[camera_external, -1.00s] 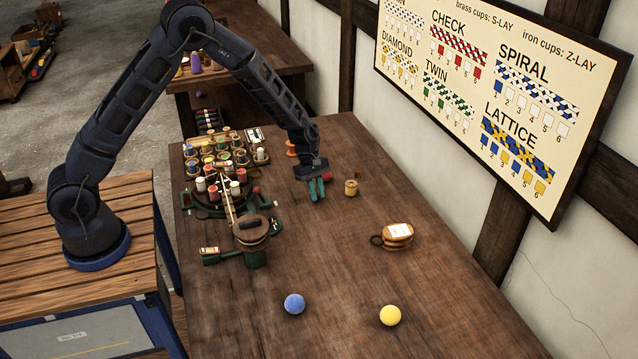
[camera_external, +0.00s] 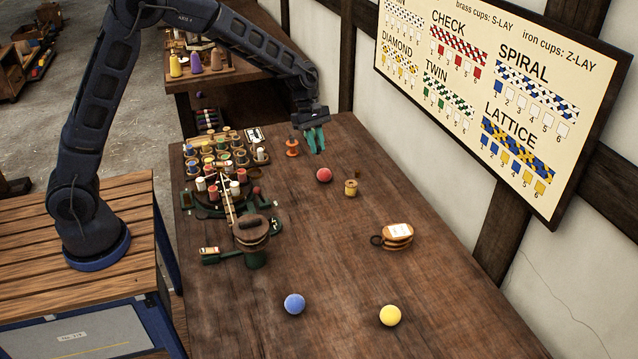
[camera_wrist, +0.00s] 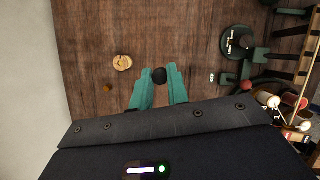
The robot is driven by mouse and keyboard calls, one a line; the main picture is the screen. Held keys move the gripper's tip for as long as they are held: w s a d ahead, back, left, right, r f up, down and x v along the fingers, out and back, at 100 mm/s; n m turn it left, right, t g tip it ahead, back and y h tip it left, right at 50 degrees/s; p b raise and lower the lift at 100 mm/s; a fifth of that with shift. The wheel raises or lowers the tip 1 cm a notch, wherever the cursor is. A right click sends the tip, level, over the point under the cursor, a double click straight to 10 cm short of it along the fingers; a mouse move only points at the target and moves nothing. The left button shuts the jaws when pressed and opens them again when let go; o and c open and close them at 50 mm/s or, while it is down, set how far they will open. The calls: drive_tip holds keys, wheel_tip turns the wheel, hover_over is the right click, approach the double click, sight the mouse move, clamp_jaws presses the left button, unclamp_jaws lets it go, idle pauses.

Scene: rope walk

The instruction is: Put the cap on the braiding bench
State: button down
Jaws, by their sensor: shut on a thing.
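A small dark round piece (camera_wrist: 159,76), which looks like the cap, sits between my teal fingertips in the wrist view. My gripper (camera_external: 315,140) is shut on it, toward the far end of the brown wooden bench (camera_external: 330,270). The fingers also show in the wrist view (camera_wrist: 159,84), one on each side of the piece. In the external view the fingers hide the piece. The gripper appears raised clear of the bench top.
A red ball (camera_external: 323,175) and a wooden spool (camera_external: 351,187) are near my gripper. An orange spool (camera_external: 292,146) is left of it. The braiding machine (camera_external: 252,232) and bobbins fill the left side.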

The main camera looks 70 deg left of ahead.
drive_tip(key=shift+d+r, duration=0.15)
drive_tip(key=shift+r, duration=0.1)
drive_tip(key=s+d+m, duration=0.1)
drive_tip(key=d+m, duration=0.1)
drive_tip(key=d, duration=1.1)
drive_tip(key=m+g, duration=0.3)
drive_tip(key=m, duration=0.4)
hover_over(307, 344)
drive_tip(key=a, duration=0.1)
drive_tip(key=f, duration=1.9)
drive_tip(key=shift+w+a+f, duration=0.15)
drive_tip(key=shift+w+f, duration=0.15)
drive_tip(key=shift+f, duration=0.1)
drive_tip(key=shift+f, duration=0.1)
drive_tip(key=c, duration=1.4)
unclamp_jaws()
drive_tip(key=shift+o, duration=0.2)
